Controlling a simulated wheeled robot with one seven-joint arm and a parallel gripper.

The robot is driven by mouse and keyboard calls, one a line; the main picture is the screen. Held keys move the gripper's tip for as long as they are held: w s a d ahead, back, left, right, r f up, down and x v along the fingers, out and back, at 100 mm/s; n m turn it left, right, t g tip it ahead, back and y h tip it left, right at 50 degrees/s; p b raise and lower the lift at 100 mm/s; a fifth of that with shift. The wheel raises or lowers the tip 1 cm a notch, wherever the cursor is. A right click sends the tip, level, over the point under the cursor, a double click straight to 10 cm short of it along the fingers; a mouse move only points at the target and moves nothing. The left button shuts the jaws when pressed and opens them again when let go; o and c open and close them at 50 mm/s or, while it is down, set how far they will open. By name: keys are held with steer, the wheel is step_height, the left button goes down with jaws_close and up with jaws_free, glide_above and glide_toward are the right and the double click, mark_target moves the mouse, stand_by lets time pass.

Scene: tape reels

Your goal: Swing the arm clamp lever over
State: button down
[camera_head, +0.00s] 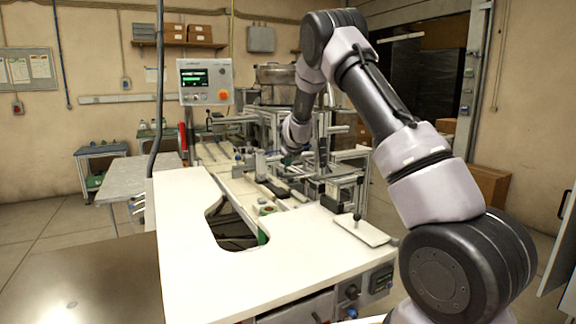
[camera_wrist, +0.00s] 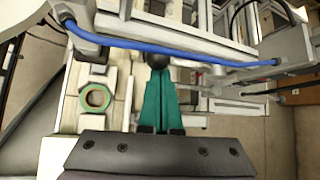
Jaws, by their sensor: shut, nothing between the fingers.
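My gripper (camera_wrist: 158,74) shows in the wrist view as two teal fingers pressed together, pointing away from the dark wrist body. Nothing is between them. A round black knob (camera_wrist: 157,60) lies right at the fingertips, in line with them; it looks like the end of the clamp lever. I cannot tell whether the fingers touch it or are just above it. The lever's shaft is hidden or too small to make out. In the head view my arm reaches over the machine (camera_head: 310,145), and the clamp cannot be picked out among its parts.
A blue hose (camera_wrist: 170,52) crosses the wrist view just beyond the knob. A green-rimmed ring (camera_wrist: 97,97) sits to the left of the fingers. Metal frames crowd the right. The white worktop (camera_head: 200,270) in front is mostly clear, with a cutout. A control panel (camera_head: 206,80) stands behind.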

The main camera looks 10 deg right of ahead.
steer(key=shift+r, duration=0.25)
steer(key=w+d+r+m+g+y, duration=0.2)
steer(key=d+r+m+y, duration=0.3)
steer(key=y, duration=0.5)
step_height(320, 180, up, 2)
steer(key=shift+d+r+m+y, duration=0.1)
steer(key=shift+d+m+y, duration=0.2)
steer(key=shift+d, duration=0.2)
stand_by(0.5)
